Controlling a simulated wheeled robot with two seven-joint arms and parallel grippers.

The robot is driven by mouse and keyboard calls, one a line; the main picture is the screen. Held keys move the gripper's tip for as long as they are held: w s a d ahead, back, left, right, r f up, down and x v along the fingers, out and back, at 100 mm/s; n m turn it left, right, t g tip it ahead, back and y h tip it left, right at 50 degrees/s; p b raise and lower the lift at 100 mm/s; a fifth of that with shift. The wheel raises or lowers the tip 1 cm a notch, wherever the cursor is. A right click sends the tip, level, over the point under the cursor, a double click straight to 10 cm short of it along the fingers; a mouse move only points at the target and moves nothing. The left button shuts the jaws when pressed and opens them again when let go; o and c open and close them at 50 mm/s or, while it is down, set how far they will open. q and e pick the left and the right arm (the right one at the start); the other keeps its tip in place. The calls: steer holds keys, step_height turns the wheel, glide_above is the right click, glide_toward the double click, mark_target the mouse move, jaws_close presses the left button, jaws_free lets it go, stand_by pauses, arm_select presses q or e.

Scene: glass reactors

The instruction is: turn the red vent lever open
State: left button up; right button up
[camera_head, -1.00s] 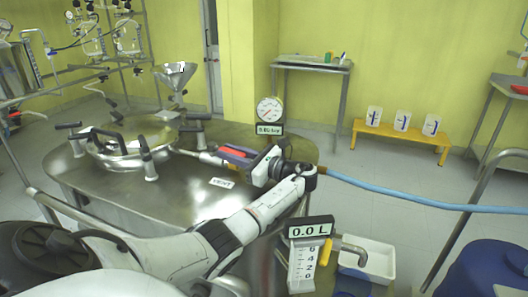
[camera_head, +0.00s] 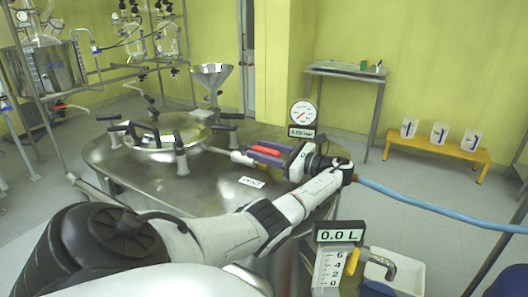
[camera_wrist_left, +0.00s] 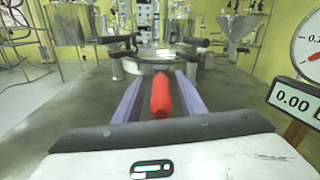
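The red vent lever (camera_head: 266,151) is a short red handle above the steel table top, behind the VENT label (camera_head: 251,182). My left gripper (camera_head: 262,153) reaches it from the right, with its purple fingers on either side of the lever. In the left wrist view the red lever (camera_wrist_left: 161,96) lies lengthwise between the two fingers. A gap shows on each side, so the left gripper (camera_wrist_left: 160,94) is open around it. The lever's pivot is hidden. My right gripper is not in view.
A gauge (camera_head: 304,113) with a 0.00 bar display stands just behind my left wrist. A lidded vessel (camera_head: 168,142) with clamps is left of the lever. A blue hose (camera_head: 430,206) runs right, and a 0.0 L display (camera_head: 339,233) stands in front.

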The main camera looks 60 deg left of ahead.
mark_target(263, 148)
arm_select(q)
steer(key=shift+w+d, duration=0.15)
step_height(263, 148, up, 10)
steer(key=shift+p, duration=1.1)
